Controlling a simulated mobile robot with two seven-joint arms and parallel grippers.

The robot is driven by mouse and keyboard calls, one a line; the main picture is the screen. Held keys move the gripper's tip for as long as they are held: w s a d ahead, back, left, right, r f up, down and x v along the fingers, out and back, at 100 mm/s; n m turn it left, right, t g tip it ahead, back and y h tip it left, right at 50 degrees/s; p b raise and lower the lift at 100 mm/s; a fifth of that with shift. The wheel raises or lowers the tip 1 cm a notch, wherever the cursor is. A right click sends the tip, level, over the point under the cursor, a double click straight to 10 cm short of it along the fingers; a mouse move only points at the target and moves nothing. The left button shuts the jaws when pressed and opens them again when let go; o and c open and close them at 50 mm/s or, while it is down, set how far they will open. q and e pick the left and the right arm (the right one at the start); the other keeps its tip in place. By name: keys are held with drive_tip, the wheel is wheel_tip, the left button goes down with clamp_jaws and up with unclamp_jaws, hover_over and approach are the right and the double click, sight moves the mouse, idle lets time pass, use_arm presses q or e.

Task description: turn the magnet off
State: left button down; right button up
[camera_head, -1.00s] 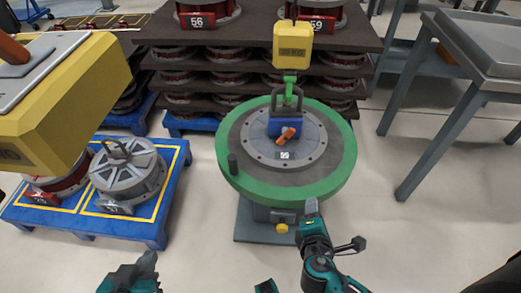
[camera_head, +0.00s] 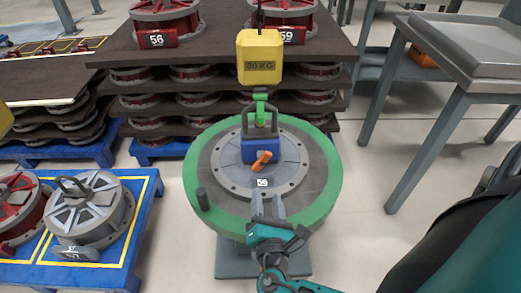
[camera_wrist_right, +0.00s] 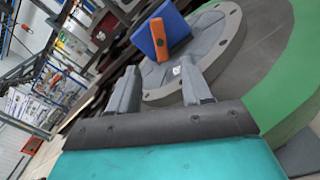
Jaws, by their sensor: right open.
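The magnet is a blue block (camera_head: 255,150) on the grey disc on the round green-rimmed table (camera_head: 318,190). Its orange lever (camera_head: 261,161) is on the near face and points down to the left in the head view. A green hook (camera_head: 261,108) under a yellow 30 KG block (camera_head: 260,58) meets the magnet's dark handle. My right gripper (camera_head: 267,205) is open and empty, just in front of the magnet, apart from the lever. In the right wrist view the orange lever (camera_wrist_right: 157,38) and blue magnet (camera_wrist_right: 174,28) lie beyond the open fingers (camera_wrist_right: 163,88). My left gripper is out of view.
Racks of red-and-grey wheels (camera_head: 200,75) stand behind the table. A blue pallet (camera_head: 140,235) with grey and red wheels is at left. A grey metal table (camera_head: 470,55) stands at right. Open floor lies between it and the round table.

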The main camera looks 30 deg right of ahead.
sight(263, 163)
drive_tip(key=shift+w+d, duration=0.25)
drive_tip(key=shift+w, duration=0.2)
drive_tip(key=b+x, duration=0.2)
drive_tip(key=x, duration=0.9)
drive_tip(key=shift+w, duration=0.1)
drive_tip(key=shift+w+d, duration=0.25)
drive_tip(key=shift+w, duration=0.15)
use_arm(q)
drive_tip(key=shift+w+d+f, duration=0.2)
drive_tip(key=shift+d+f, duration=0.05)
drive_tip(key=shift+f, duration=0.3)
use_arm(e)
clamp_jaws()
